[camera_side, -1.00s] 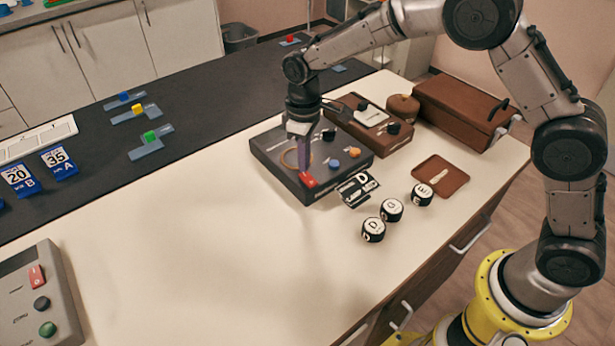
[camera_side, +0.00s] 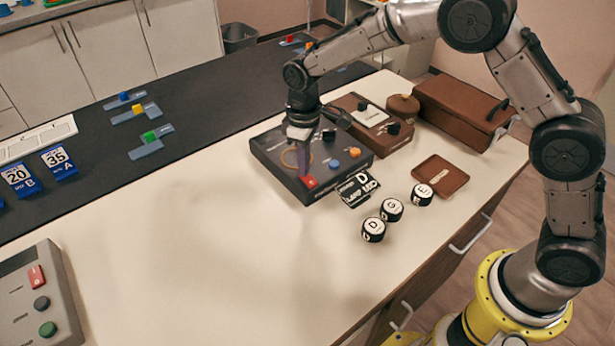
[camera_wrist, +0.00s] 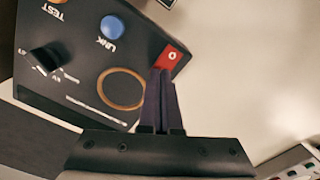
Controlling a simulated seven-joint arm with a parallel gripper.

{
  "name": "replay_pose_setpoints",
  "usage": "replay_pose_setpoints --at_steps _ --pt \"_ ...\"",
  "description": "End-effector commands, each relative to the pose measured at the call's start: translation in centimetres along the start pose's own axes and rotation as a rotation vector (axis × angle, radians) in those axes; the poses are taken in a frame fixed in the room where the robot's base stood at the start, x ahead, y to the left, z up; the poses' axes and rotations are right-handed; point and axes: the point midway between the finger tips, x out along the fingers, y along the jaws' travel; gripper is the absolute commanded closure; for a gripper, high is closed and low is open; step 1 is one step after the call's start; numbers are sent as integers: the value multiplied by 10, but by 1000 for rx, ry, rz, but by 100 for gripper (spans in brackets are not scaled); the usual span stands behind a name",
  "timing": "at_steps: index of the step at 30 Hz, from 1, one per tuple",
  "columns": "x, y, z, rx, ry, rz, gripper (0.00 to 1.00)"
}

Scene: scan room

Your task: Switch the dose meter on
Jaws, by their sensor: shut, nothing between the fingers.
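A dark grey box (camera_side: 275,160) stands on the white bench top; I cannot read a name on it. At its near corner is a red rocker switch (camera_side: 309,182), marked "0" in the wrist view (camera_wrist: 172,56). The box also carries a blue LINK button (camera_wrist: 113,27), an orange TEST button (camera_side: 354,152), a black knob (camera_wrist: 45,59) and a gold ring (camera_wrist: 121,88). My gripper (camera_side: 306,174) is shut and empty, tilted, its fingertips at the edge of the red rocker. Whether they touch it is unclear. The fingers hide part of the box.
A brown unit (camera_side: 350,115) with black knobs stands behind the box, and a brown case (camera_side: 460,110) beyond. A small sign (camera_side: 357,188), several round lettered blocks (camera_side: 391,210) and a brown tray (camera_side: 441,176) lie right. A grey control panel (camera_side: 40,300) stands left; the bench between is clear.

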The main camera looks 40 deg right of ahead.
Motion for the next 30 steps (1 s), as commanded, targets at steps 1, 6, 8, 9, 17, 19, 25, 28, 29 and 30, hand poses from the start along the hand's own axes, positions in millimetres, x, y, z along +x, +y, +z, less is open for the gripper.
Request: replay_pose_setpoints --at_steps 1,6,8,9,17,19,25,28,29,30 --pt "1 0 0 0 -1 0 100" --pt "4 0 0 0 -1 0 100" --pt "4 0 0 0 -2 0 100" --pt "5 0 0 0 -2 -1 100" --pt "5 0 1 0 -3 -1 100" --pt "0 0 0 0 -1 0 100" --pt "-15 0 0 0 0 0 100" --pt "-22 0 0 0 0 0 100" --pt "-24 0 0 0 1 0 100" --pt "-28 0 0 0 1 0 100"
